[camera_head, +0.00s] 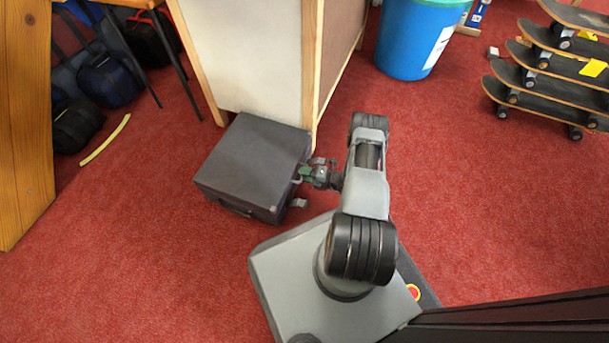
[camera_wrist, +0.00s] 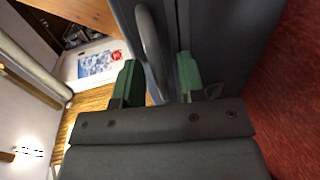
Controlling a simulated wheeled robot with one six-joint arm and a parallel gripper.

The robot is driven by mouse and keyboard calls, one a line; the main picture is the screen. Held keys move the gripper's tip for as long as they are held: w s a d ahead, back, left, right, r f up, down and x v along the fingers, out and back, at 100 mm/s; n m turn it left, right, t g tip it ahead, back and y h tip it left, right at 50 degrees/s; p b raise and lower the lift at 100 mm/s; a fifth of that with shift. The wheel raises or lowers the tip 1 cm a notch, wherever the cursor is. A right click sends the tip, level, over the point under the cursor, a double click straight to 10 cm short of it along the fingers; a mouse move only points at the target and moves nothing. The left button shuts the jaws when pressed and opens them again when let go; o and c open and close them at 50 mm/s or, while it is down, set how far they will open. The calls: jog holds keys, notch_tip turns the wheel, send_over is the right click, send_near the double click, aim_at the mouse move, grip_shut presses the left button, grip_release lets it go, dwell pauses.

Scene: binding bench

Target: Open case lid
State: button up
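The closed dark grey case (camera_head: 250,160) lies flat on the red carpet against a pale wooden-edged cabinet. A dark handle (camera_head: 235,208) shows on its front side. My gripper (camera_head: 300,187) is at the right side of the case. In the wrist view, the dark grey case (camera_wrist: 232,40) fills the upper right, with a seam along it. My gripper (camera_wrist: 158,64) has its two green fingers apart. A rounded grey loop (camera_wrist: 150,42) on the case side lies between them, nearer the left finger. I cannot tell whether either finger touches it.
The cabinet (camera_head: 245,50) stands directly behind the case. A blue bin (camera_head: 408,40) stands at the back, and stacked skateboards (camera_head: 545,80) are at the right. Bags (camera_head: 108,80) and a yellow strip (camera_head: 105,140) lie at the left. The carpet left and front of the case is clear.

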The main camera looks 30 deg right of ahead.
jog(key=shift+w+a, duration=0.3)
grip_shut()
dwell(0.3)
